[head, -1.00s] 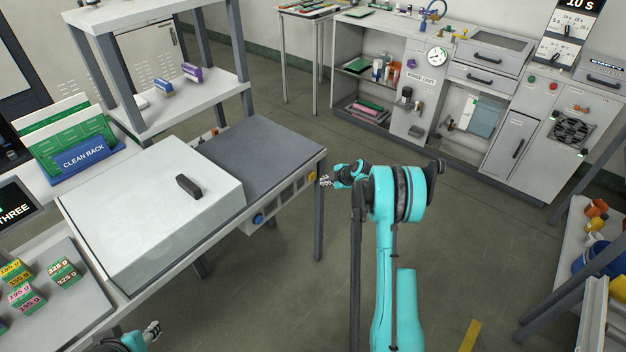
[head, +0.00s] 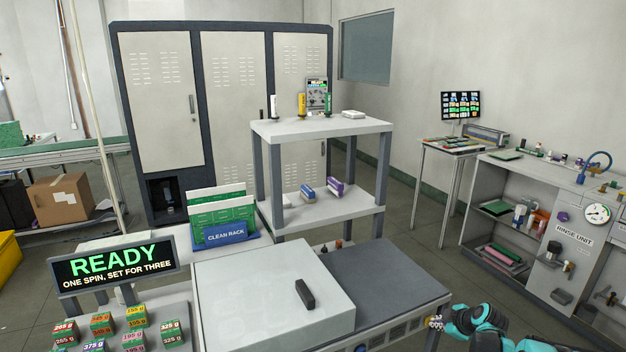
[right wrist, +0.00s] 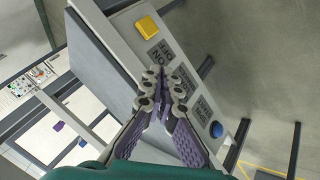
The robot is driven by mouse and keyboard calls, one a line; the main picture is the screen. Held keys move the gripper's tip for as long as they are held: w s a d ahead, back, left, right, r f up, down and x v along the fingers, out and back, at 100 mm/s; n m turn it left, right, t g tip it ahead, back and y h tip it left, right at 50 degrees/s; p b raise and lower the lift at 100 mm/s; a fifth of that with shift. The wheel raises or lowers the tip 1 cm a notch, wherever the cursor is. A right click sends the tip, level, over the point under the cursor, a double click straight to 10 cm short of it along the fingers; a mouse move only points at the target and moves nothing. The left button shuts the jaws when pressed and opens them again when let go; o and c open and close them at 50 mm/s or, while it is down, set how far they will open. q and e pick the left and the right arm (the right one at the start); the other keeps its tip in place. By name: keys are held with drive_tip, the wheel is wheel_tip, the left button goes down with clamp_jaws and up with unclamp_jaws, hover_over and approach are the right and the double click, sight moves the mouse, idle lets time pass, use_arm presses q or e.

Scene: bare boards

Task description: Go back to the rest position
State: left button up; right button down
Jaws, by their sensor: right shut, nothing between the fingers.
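My right gripper (head: 436,322) shows at the lower right of the head view, beside the right front corner of the grey-topped machine (head: 385,275). In the right wrist view its fingers (right wrist: 165,75) are shut with nothing between them. Behind them is the machine's front panel with a yellow button (right wrist: 147,27) and a blue knob (right wrist: 217,129). I cannot tell the exact gap between fingers and panel. My left gripper is not in the head view now.
A white lid with a black handle (head: 305,293) lies left of the grey top. A sign reading READY (head: 115,262) stands over several weight-marked blocks (head: 134,316). A shelf unit (head: 320,127) stands behind, and the rinse unit (head: 570,240) is at right. Open floor (head: 420,220) lies between.

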drive_tip(key=s+a+r+m, duration=0.5)
drive_tip(key=s+a+r, duration=0.8)
drive_tip(key=a, duration=0.1)
drive_tip(key=s+a+m, duration=0.3)
drive_tip(key=s+a, duration=0.1)
drive_tip(key=s, duration=0.6)
drive_tip(key=s+a+f+m+g+h, duration=0.1)
drive_tip(key=s+a+m, duration=0.3)
drive_tip(key=s, duration=0.7)
drive_tip(key=shift+s+a+f+h, duration=0.2)
drive_tip(key=shift+s+h, duration=0.05)
drive_tip(key=shift+h, duration=0.05)
